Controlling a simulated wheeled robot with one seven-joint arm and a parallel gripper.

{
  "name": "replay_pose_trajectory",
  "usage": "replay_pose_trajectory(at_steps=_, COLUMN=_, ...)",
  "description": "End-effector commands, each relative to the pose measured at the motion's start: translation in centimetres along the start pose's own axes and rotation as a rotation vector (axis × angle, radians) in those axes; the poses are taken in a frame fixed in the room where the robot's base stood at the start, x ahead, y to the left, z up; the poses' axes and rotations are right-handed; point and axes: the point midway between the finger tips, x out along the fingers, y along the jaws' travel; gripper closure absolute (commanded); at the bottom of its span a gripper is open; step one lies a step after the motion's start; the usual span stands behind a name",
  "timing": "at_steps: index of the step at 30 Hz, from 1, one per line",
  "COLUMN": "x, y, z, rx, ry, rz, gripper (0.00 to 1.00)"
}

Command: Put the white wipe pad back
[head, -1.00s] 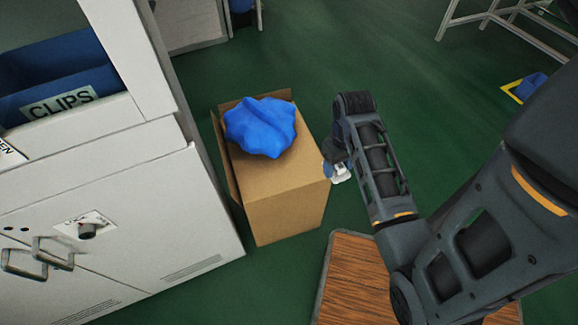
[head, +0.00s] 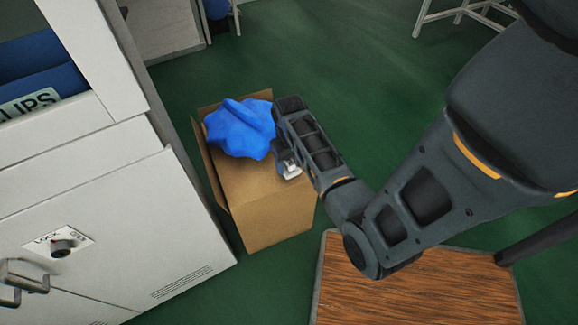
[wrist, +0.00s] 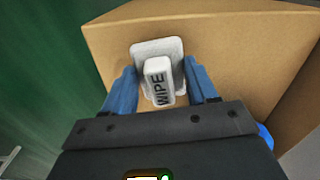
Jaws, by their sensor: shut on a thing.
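The white wipe pad (wrist: 174,48) has a raised grip lettered "WIPE". My gripper (wrist: 161,88) is shut on that grip, with one blue finger on each side. In the wrist view the pad shows against the brown face of a cardboard box (wrist: 225,40); I cannot tell whether it touches it. In the head view the pad (head: 290,172) shows small and partly hidden by my gripper (head: 284,168), over the right part of the cardboard box (head: 262,210).
A crumpled blue cloth-like thing (head: 240,128) lies on the box, close left of my gripper. A pale cabinet (head: 130,225) with a blue bin (head: 40,80) stands at the left. A wood-topped surface (head: 410,285) is at the front.

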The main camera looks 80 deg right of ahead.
Motion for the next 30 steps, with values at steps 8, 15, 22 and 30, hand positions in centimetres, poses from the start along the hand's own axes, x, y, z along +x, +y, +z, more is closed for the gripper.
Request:
replay_pose_trajectory(at_steps=8, x=1.5, y=0.0, z=0.0, rx=-0.001, ry=0.001, rz=0.000, gripper=0.67)
replay_pose_trajectory(at_steps=15, x=1.5, y=0.0, z=0.0, rx=-0.001, ry=0.001, rz=0.000, gripper=0.23)
replay_pose_trajectory(at_steps=22, x=1.4, y=0.0, z=0.0, rx=-0.001, ry=0.001, rz=0.000, gripper=0.17)
replay_pose_trajectory(at_steps=30, x=-0.5, y=0.0, z=-0.1, rx=-0.001, ry=0.004, rz=0.000, gripper=0.17)
